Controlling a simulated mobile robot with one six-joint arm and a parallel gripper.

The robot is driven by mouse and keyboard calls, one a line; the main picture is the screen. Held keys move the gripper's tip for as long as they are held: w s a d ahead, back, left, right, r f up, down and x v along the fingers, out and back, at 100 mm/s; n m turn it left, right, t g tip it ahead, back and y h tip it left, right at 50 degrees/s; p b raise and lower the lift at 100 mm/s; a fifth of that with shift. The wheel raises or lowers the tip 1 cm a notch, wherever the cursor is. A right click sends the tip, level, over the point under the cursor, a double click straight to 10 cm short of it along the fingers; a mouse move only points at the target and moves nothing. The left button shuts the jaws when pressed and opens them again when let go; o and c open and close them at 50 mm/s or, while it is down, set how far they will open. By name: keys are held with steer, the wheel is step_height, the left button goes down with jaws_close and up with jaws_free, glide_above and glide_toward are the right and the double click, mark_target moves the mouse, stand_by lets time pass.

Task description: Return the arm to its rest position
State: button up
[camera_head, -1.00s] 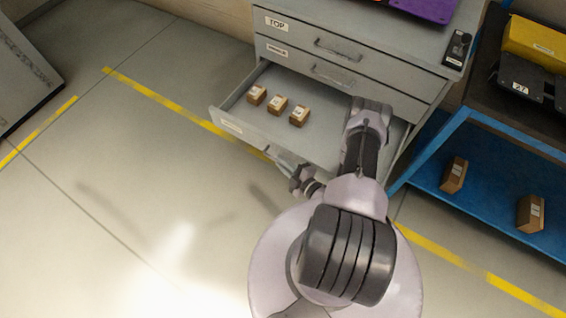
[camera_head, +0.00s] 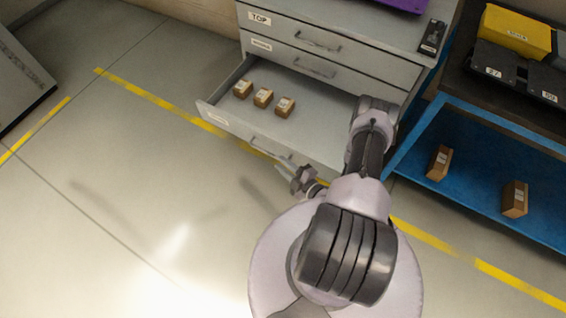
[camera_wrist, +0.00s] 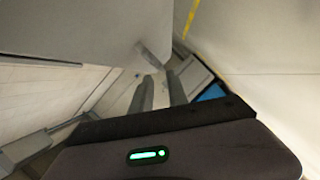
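My arm reaches forward from the bottom of the head view and bends down at the open drawer. My gripper (camera_head: 283,163) is low in front of the drawer front (camera_head: 222,120), close to its handle (camera_head: 262,149). I cannot tell for sure whether it touches the handle. In the wrist view my gripper (camera_wrist: 158,88) shows two dark fingers with a gap between them, and nothing is clearly held. A grey panel (camera_wrist: 70,28) fills the upper left of that view.
The grey cabinet (camera_head: 375,62) has its lower drawer pulled out, with three small boxes (camera_head: 263,97) inside. A blue-framed shelf (camera_head: 420,135) at right holds two brown boxes and, above, yellow and dark bins (camera_head: 515,33). Open floor (camera_head: 120,170) lies to the left.

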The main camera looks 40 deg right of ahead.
steer(key=w+a+r+n+g+y, duration=0.1)
steer(key=w+a+r+n+y, duration=0.1)
steer(key=w+r+n+y, duration=0.35)
steer(key=w+a+r+n+g+y, duration=0.1)
steer(key=w+a+r+n+y, duration=0.15)
steer(key=r+n, duration=0.5)
steer(key=s+a+r+n+g+y, duration=0.1)
steer(key=a+r+n+g+y, duration=0.1)
steer(key=a+r+n+g, duration=0.45)
steer(key=s+a+r+n+g+y, duration=0.1)
steer(key=a+r+n+y, duration=0.15)
steer(key=r+n, duration=0.5)
steer(key=s+a+r+n+g+h, duration=0.55)
steer(key=s+a+r+n, duration=0.25)
steer(key=s+r+n, duration=0.45)
steer(key=s+d+r+n+t+h, duration=0.2)
steer(key=s+r+n+t+h, duration=0.3)
steer(key=n, duration=1)
step_height(320, 180, up, 3)
steer(key=shift+d+r+h, duration=0.15)
steer(key=shift+d+h, duration=0.25)
steer(key=shift+h, duration=0.4)
